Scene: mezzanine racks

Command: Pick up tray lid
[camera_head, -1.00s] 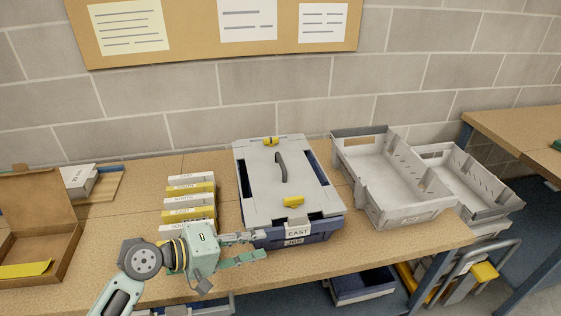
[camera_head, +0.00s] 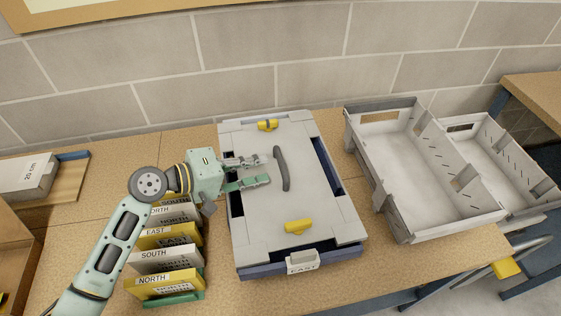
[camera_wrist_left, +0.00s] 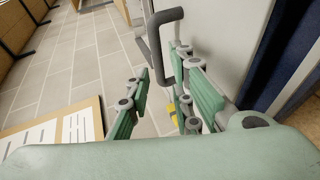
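The tray lid (camera_head: 262,205) is a light grey panel lying on a dark blue tray (camera_head: 345,252). It has a dark grey arched handle (camera_head: 281,168) near its middle and yellow latches (camera_head: 298,226) at its near and far ends. My left gripper (camera_head: 268,170) is open above the lid, just left of the handle, with its fingers pointing at it. In the left wrist view the open fingers (camera_wrist_left: 168,95) show with the handle (camera_wrist_left: 160,45) close by; whether they touch it I cannot tell. My right gripper is not in view.
Labelled yellow and white boxes (camera_head: 170,238) stand in a row left of the tray, under my left arm. Two grey bins (camera_head: 420,228) stand to the right. A cardboard box (camera_head: 20,240) is at the far left. A block wall stands behind.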

